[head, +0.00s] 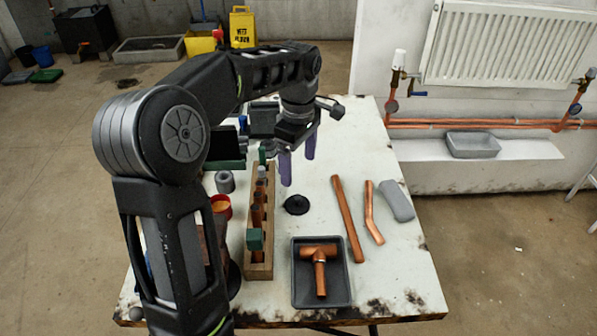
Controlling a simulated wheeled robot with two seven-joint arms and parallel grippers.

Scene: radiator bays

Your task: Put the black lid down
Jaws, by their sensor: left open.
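The black lid (296,205) is a small round disc with a raised knob. It lies on the white worn tabletop (325,215), just right of the wooden rack. My left gripper (298,170) hangs above the table behind the lid, its two purple fingers apart with nothing between them. It does not touch the lid. My left arm covers part of the table's left side. My right gripper does not show.
A wooden rack (260,268) holds several fittings. A dark tray (336,292) holds a copper tee (319,258). Copper pipes (347,220) and a grey block (397,200) lie right. A red cup (221,206) and grey ring (225,182) stand left. Bare tabletop lies around the lid's right.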

